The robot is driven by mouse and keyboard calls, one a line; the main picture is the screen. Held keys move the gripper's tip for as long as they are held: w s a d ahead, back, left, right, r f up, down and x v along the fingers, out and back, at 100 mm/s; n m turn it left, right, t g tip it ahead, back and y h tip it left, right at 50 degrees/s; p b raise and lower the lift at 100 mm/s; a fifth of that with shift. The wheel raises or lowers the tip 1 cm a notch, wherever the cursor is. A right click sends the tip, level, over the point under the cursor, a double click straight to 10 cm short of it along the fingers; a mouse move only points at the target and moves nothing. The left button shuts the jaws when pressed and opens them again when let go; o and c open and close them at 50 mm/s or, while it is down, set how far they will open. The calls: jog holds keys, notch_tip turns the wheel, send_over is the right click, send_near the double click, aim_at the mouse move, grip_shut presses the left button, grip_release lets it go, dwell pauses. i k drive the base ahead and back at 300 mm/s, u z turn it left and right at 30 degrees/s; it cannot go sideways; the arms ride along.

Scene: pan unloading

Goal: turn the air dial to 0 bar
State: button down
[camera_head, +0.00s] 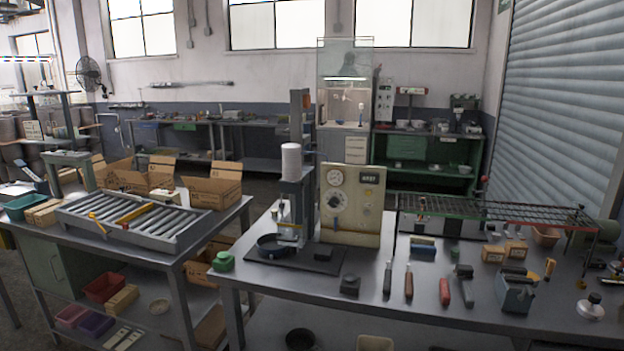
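A beige control panel (352,222) stands upright on the middle table. It carries a round white gauge (337,177) at the upper left and a small dark display (369,178) at the upper right. Below the gauge is a larger round dial (334,201) with a pale scale and a dark centre. The pointer and numbers are too small to read, so I cannot tell its setting. A press-like stand (296,195) with a white cylinder (291,162) stands left of the panel. My gripper is not in view.
A dark pan (272,245) sits by the stand's foot on a dark mat (310,260). A small black block (349,285) and several hand tools lie in front and to the right. A wire rack (480,208) stands behind them. A roller conveyor (135,217) sits on the left table.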

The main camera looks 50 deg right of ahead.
aim_at(333, 202)
jog(key=u, duration=1.55)
jog(key=k, duration=0.1)
jog(key=z, duration=2.75)
